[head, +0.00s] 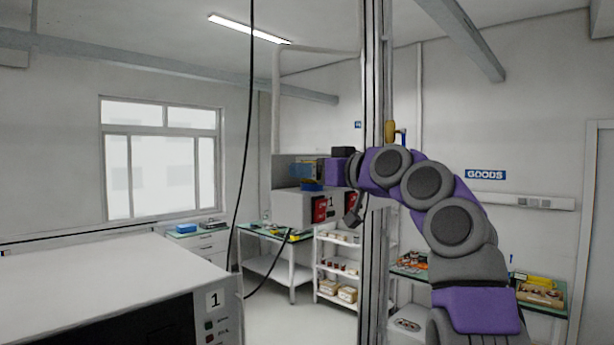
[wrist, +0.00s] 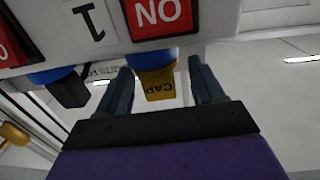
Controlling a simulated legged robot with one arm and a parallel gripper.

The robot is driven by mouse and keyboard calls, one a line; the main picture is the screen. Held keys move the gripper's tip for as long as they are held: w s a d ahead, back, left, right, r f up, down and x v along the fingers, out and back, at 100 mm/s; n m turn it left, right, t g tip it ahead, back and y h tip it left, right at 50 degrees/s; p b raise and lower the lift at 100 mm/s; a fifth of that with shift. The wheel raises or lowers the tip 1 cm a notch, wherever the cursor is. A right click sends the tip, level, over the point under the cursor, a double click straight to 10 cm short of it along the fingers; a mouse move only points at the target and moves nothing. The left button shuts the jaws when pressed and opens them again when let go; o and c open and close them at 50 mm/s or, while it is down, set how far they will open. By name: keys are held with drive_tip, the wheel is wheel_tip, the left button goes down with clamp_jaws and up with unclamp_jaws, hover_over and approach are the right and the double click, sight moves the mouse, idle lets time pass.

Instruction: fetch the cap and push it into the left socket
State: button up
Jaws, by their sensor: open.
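The yellow cap (wrist: 158,83), marked CAP, stands between my fingers in the wrist view, against a blue socket (wrist: 152,57). My gripper (wrist: 160,70) is open, with a finger on each side of the cap and gaps showing. The wrist picture is upside down, so this is the left of two sockets. The other blue socket (wrist: 50,74) has a black piece at it. In the head view my gripper (head: 303,170) is over the left blue socket (head: 312,187) on the grey box (head: 292,208). How deep the cap sits cannot be told.
The grey box has red panels (head: 319,209) on its front. Shelves (head: 340,265) and a green-topped table (head: 270,233) stand nearby. A large white cabinet (head: 100,280) is at the near left. A vertical post crosses the head view in the middle.

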drive_tip(key=b+v, duration=0.4)
drive_tip(key=v, duration=1.1)
drive_tip(key=shift+d, duration=0.2)
wheel_tip(320, 180, down, 15)
drive_tip(key=w+a+m+g+h+b, duration=0.1)
drive_tip(key=a+m+g+h+b, duration=0.2)
drive_tip(key=m, duration=0.3)
drive_tip(key=s+f+m+g+h+b, duration=0.15)
drive_tip(key=s+f, duration=0.25)
drive_tip(key=f, duration=0.4)
drive_tip(key=s+f+g+h, duration=0.2)
drive_tip(key=s+f, duration=0.1)
drive_tip(key=f, duration=0.6)
drive_tip(key=s+d+f+g+h+b, duration=0.1)
drive_tip(key=s+d+f+g+h, duration=0.1)
drive_tip(key=s+f, duration=0.9)
drive_tip(key=s+d+f+m+g+h+b, duration=0.1)
drive_tip(key=s+d+f+g+h, duration=0.1)
drive_tip(key=s+f, duration=0.9)
drive_tip(key=s+d+f+m+g+h+b, duration=0.1)
drive_tip(key=s+d+f+g+h, duration=0.2)
drive_tip(key=s+d+f, duration=0.3)
drive_tip(key=s+f, duration=0.4)
drive_tip(key=s, duration=0.1)
drive_tip(key=shift+s+f+b, duration=0.2)
drive_tip(key=shift+f+b, duration=0.1)
drive_tip(key=shift+f, duration=0.1)
